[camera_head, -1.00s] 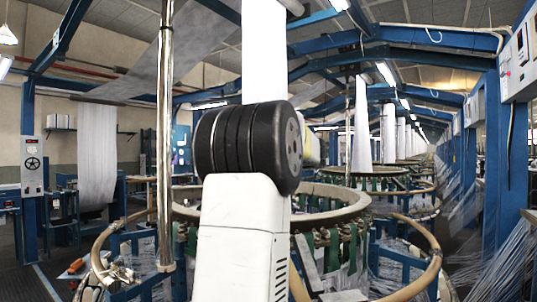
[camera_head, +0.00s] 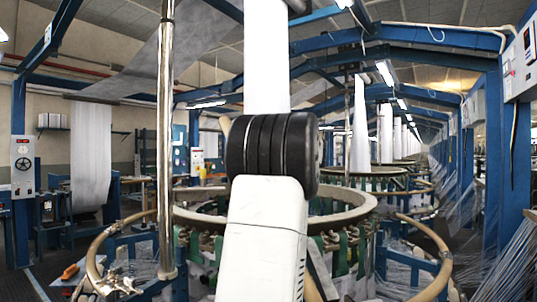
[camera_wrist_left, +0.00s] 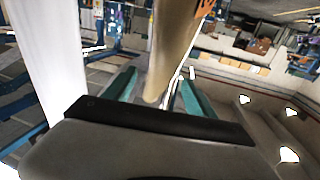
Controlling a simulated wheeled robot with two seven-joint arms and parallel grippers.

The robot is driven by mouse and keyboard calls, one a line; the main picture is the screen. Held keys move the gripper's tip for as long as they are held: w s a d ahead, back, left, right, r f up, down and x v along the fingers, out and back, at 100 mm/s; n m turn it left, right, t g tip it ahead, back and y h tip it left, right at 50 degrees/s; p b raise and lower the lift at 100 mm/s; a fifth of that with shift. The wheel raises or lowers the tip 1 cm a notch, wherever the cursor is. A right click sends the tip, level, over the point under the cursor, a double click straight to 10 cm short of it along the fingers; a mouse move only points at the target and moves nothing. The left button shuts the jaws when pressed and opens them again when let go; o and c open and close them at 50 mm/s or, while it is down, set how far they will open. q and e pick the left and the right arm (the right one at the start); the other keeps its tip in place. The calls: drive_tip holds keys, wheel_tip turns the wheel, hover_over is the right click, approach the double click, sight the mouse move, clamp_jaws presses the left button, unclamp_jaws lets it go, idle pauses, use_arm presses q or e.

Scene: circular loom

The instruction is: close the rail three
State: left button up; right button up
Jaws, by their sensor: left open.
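Two curved tan rail sections show in the head view: one at the left (camera_head: 93,262) and one at the right (camera_head: 444,262), both swung out from the loom's big round ring (camera_head: 345,217). I cannot tell which is rail three. In the left wrist view my left gripper (camera_wrist_left: 158,92) is open, with teal fingers on either side. A tan bar end (camera_wrist_left: 172,45), likely part of a rail, shows between the fingers; I cannot tell if they touch it. The head view does not show the left gripper's fingers. My right gripper is not in view.
A steel post (camera_head: 165,150) stands in front of the ring at the left. Blue frames (camera_head: 495,170) line the right side, with loose threads (camera_head: 505,255) beside them. A white fabric column (camera_head: 266,60) rises behind my white arm, which hides the loom's middle.

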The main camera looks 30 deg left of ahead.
use_arm(q)
drive_tip(key=x, duration=0.5)
drive_tip(key=shift+w+a, duration=0.1)
drive_tip(key=shift+a, duration=0.2)
clamp_jaws()
